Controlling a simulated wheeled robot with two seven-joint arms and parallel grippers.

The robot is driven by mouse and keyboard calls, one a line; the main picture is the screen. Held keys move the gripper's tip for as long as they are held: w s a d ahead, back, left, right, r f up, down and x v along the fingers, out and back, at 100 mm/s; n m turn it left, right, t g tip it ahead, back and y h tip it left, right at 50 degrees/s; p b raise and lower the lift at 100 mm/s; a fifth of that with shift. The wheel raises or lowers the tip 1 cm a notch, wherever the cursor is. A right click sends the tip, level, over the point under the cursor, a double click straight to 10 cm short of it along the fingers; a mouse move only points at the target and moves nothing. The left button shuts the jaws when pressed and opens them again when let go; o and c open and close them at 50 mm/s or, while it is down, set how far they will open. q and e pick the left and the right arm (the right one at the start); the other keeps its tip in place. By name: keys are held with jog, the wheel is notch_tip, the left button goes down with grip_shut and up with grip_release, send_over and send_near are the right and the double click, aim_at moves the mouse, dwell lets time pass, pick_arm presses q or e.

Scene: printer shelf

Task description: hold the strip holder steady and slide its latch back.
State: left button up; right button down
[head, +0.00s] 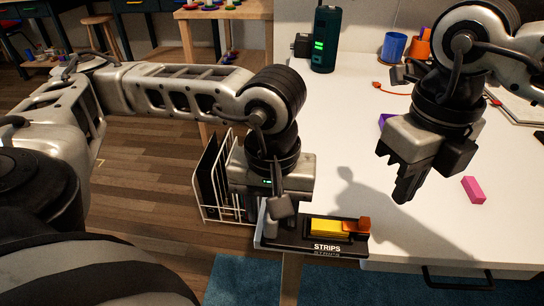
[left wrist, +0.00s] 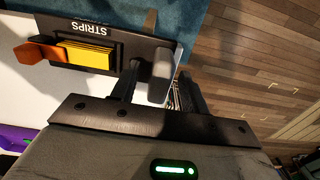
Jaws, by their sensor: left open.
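The black strip holder (head: 348,245), marked STRIPS, lies at the front left edge of the white table, with yellow strips (head: 326,228) and an orange latch (head: 361,227) at its right end. In the left wrist view the holder (left wrist: 124,46) appears upside down, with the orange latch (left wrist: 36,53) at its far left. My left gripper (head: 276,216) is open at the holder's left end. A grey upright tab (left wrist: 161,76) shows between its fingers; contact is unclear. My right gripper (head: 406,187) hangs above the table, right of and behind the holder, apart from it; its finger gap is unclear.
A pink block (head: 473,189) lies right of my right gripper. A dark green device (head: 325,40), a blue cup (head: 393,46) and an orange cup (head: 420,46) stand at the back. A white wire rack (head: 212,178) is left of the table. The table's middle is mostly clear.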

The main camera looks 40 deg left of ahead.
pick_arm(q)
notch_tip(320, 180, up, 11)
dwell(0.3)
jog(key=shift+r, duration=0.1)
